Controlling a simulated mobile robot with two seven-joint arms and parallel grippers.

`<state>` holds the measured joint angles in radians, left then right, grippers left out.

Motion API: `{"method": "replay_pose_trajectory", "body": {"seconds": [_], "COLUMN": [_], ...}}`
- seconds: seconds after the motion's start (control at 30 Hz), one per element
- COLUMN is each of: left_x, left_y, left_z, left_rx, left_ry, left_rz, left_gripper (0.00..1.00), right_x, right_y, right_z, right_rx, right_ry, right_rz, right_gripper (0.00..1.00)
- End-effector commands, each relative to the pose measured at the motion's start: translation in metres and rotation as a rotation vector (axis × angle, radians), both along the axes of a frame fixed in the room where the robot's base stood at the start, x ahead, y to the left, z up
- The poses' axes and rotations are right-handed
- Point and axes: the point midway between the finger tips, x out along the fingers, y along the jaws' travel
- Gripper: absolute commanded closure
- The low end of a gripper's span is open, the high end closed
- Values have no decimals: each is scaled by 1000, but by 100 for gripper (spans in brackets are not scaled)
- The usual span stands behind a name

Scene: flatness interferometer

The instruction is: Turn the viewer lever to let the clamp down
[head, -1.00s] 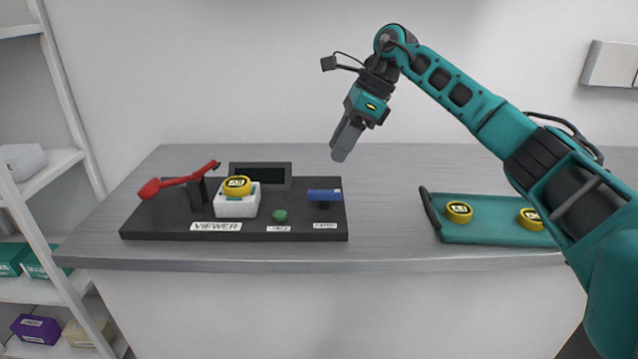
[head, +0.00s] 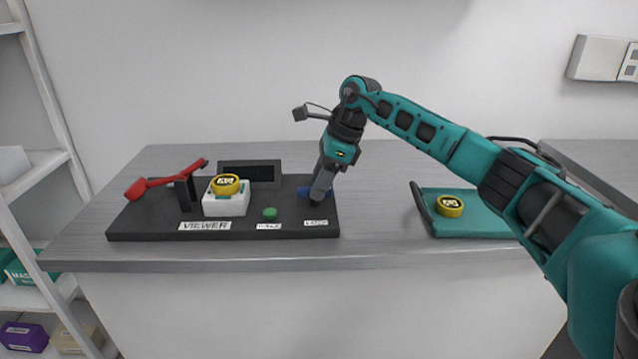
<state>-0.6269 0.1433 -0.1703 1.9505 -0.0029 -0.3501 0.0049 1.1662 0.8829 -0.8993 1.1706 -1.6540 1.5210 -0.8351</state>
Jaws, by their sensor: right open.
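The viewer (head: 150,222) is a black base on the bench, with a red lever (head: 165,180) on a black post at its left. The lever slopes up to the right, its thick red end at the lower left. A yellow-capped round piece (head: 226,184) sits on a white block (head: 226,205) beside the post. My left gripper is not in view.
A green button (head: 270,213) and a dark screen (head: 250,172) are on the base. A teal tray (head: 470,226) with a yellow-capped piece (head: 450,206) lies to the right, partly behind my right arm. The bench between base and tray is clear. Shelves stand at left.

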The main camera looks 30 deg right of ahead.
Motion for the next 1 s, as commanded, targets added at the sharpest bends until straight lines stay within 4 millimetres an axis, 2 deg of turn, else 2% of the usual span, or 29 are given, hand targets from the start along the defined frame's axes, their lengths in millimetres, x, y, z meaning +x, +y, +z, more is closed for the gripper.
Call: {"method": "replay_pose_trajectory", "body": {"seconds": [0.33, 0.77, 1.0], "left_x": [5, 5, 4], "left_y": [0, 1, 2], "left_z": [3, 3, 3], "left_rx": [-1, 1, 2], "left_ry": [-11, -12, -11], "left_rz": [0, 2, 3], "left_gripper": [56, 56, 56], "right_x": [1, 1, 1], "right_y": [1, 2, 2], "right_z": [-4, -4, -4], "right_rx": [0, 0, 1], "right_ry": [0, 0, -1], "right_rz": [0, 0, 0], "right_gripper": [57, 99, 100]}}
